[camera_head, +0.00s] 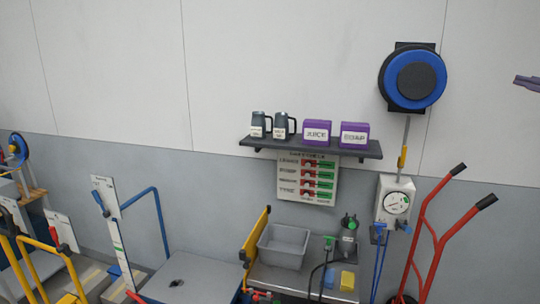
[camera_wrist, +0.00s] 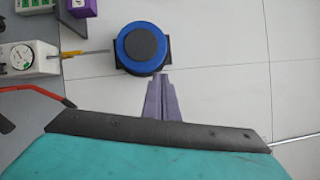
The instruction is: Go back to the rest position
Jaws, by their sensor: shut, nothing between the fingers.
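My gripper (camera_head: 519,80) shows only as purple fingertips at the right edge of the head view, in front of the bare upper wall and to the right of the blue-and-black reel. In the wrist view its two purple fingers (camera_wrist: 160,76) are together, with nothing between them. They point toward the blue reel (camera_wrist: 142,47), which also shows high on the wall in the head view (camera_head: 413,80). The rest of my arm is outside the head view.
A wall shelf (camera_head: 310,148) holds two dark jugs and two purple boxes. Below are a white gauge box (camera_head: 396,203), a red hand truck (camera_head: 438,245), a grey bin (camera_head: 283,246) and a metal table. The upper wall around my gripper is bare.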

